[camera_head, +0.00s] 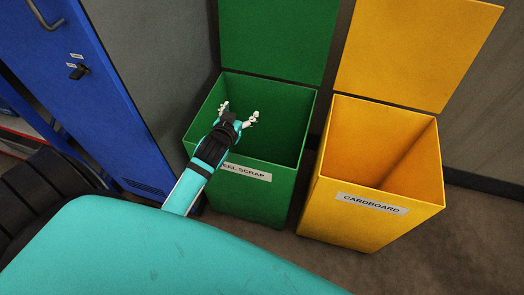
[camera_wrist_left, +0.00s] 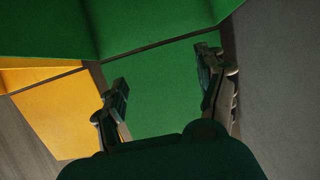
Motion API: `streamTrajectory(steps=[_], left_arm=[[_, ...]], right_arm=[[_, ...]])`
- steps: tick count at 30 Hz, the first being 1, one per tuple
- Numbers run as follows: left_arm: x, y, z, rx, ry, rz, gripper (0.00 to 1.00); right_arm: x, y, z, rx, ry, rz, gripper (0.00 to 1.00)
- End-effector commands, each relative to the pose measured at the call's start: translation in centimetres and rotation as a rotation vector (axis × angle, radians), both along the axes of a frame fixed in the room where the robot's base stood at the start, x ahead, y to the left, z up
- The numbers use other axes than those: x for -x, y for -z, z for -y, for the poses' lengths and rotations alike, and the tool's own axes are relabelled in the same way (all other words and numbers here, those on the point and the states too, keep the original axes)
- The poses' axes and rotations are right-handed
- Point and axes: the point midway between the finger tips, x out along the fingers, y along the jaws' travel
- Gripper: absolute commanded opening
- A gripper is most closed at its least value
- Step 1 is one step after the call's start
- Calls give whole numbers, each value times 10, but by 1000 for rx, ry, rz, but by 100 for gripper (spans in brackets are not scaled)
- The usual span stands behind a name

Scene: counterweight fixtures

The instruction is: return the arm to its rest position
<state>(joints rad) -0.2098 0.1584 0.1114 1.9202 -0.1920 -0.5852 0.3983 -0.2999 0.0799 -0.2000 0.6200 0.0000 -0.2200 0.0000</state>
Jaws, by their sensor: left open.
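My left gripper (camera_head: 239,113) is over the mouth of the green scrap bin (camera_head: 247,199) in the head view, with its fingers spread and nothing between them. In the left wrist view the left gripper (camera_wrist_left: 168,92) also shows its two fingers apart, with green panels of the bin (camera_wrist_left: 155,65) behind them. The teal forearm crosses the bin's front rim in the picture and partly covers its label. No held object shows. My right gripper is in neither view.
A yellow bin (camera_head: 335,222) labelled CARDBOARD stands right of the green one, its lid raised; the visible inside looks empty. A blue cabinet door (camera_head: 95,105) with a handle and a key is at the left. Grey walls stand behind. Some floor (camera_head: 470,240) is bare at the right.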

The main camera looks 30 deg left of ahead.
Motion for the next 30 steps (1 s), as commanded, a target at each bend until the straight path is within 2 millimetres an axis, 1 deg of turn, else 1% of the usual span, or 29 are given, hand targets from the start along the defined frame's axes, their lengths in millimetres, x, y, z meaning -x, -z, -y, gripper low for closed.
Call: streamTrajectory(steps=[14,17,20,21,24,27,30], left_arm=[[2,0,1,1,0,-4,73],[13,6,9,1,10,-53,73],[44,20,32,1,41,-183,73],[61,25,44,1,62,-250,73],[103,35,70,3,120,-406,73],[137,40,90,3,175,-526,73],[167,41,106,4,226,-621,73]], right_arm=[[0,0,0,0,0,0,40],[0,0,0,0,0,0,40],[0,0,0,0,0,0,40],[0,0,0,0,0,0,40],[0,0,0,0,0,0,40],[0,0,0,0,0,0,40],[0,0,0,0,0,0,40]])
